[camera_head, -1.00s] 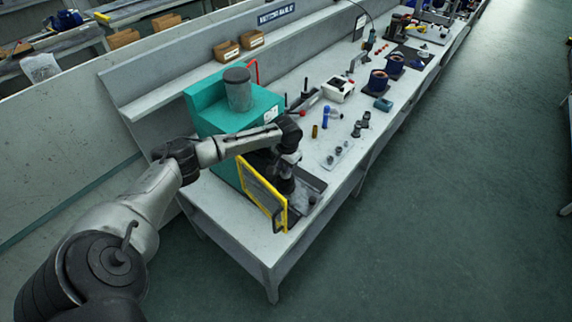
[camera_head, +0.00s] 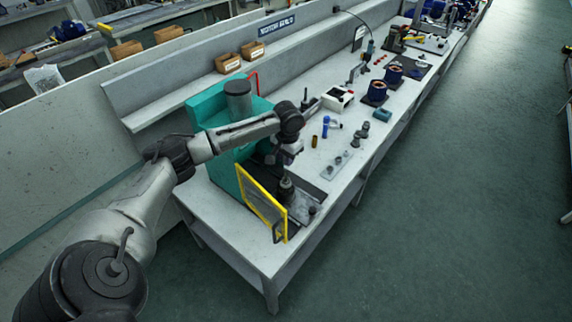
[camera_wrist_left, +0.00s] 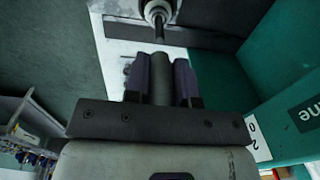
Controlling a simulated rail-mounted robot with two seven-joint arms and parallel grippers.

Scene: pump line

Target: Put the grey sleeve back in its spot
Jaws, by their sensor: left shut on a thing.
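My left gripper (camera_head: 291,156) is above the bench beside the teal press. In the left wrist view its two purple-lined fingers (camera_wrist_left: 161,82) are shut on a grey sleeve (camera_wrist_left: 160,78), a plain dark grey cylinder. In the head view the gripper and arm largely hide the sleeve. A pale plate (camera_head: 327,174) with several small grey parts lies on the bench to the right of the gripper. Below the gripper stands a dark round fixture (camera_head: 286,186) at the press; the wrist view shows a metal post (camera_wrist_left: 159,24) beyond the sleeve, apart from it. My right gripper is not in view.
The teal press (camera_head: 205,112) stands left of the gripper, with its yellow-framed guard (camera_head: 263,203) in front. A brass cylinder (camera_head: 314,141), a blue bottle-like part (camera_head: 326,127) and a white box (camera_head: 337,98) stand farther along the bench.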

